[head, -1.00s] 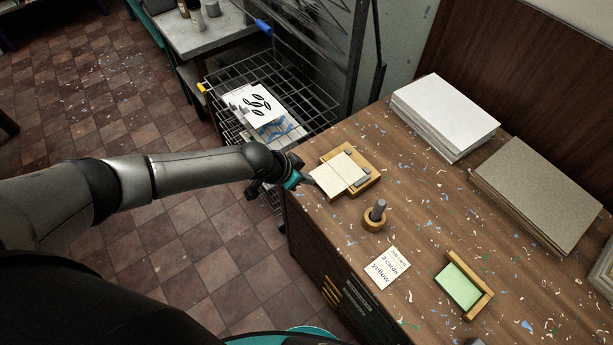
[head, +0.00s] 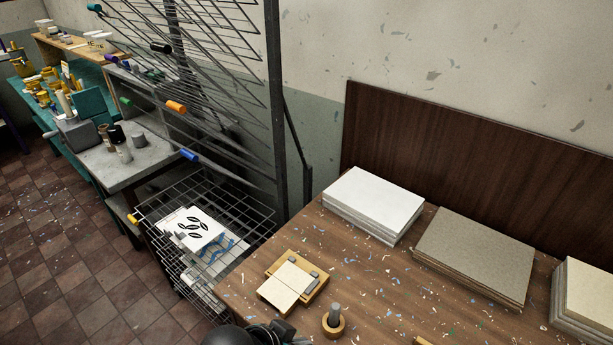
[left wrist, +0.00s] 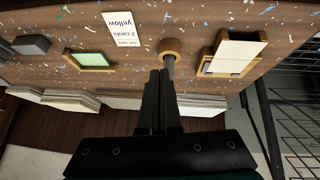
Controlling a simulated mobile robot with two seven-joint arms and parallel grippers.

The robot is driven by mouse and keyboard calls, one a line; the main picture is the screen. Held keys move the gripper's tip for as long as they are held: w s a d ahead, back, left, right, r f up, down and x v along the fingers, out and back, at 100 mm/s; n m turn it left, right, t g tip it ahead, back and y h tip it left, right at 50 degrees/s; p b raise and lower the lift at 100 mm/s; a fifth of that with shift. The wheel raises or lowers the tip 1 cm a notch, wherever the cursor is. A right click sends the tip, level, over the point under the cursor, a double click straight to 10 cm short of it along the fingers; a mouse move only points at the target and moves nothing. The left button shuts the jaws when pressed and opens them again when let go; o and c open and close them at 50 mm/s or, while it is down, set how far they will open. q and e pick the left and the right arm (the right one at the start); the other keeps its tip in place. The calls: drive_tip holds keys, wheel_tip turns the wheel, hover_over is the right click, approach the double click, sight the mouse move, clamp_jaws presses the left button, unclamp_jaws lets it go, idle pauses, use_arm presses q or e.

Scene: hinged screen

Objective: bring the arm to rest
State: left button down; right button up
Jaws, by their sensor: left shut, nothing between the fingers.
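My left gripper (left wrist: 158,95) is shut and empty. In the left wrist view its dark fingers lie together, above the bench, and overlap the grey peg of the round wooden holder (left wrist: 171,46) in the picture. In the head view only part of my left arm (head: 235,337) shows at the bottom edge, near the bench's front left corner, and the fingers are not clear there. The wooden jig (head: 316,287) with cream cards (head: 285,284) lies on the bench beyond it. My right gripper is in neither view.
The bench (head: 385,290) carries a white paper stack (head: 374,200) and a grey board stack (head: 475,255). A wire drying rack (head: 255,230) stands left of it. The wrist view shows a yellow-order card (left wrist: 122,28) and a green card in a wooden tray (left wrist: 90,60).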

use_arm(q)
drive_tip(key=s+a+r+n+g+y, duration=0.1)
drive_tip(key=s+a+r+n+y, duration=0.15)
drive_tip(key=s+a, duration=0.45)
drive_tip(key=s+a+r+n+y, duration=0.2)
drive_tip(key=s+a+n+y, duration=0.15)
drive_tip(key=a, duration=0.45)
wheel_tip(320, 180, down, 33)
drive_tip(key=s+m+g+h+b, duration=0.1)
drive_tip(key=s+b, duration=0.1)
drive_tip(key=b, duration=0.9)
drive_tip(key=s+a+f+g+b, duration=0.1)
drive_tip(key=s+f+b, duration=0.4)
drive_tip(key=f, duration=0.7)
drive_tip(key=s+a+f+b, duration=0.1)
drive_tip(key=s+f+b, duration=0.5)
drive_tip(key=s+f, duration=0.4)
wheel_tip(320, 180, down, 4)
drive_tip(key=shift+s+a+r+g, duration=0.2)
drive_tip(key=shift+a+r+g, duration=0.1)
drive_tip(key=shift+g, duration=0.1)
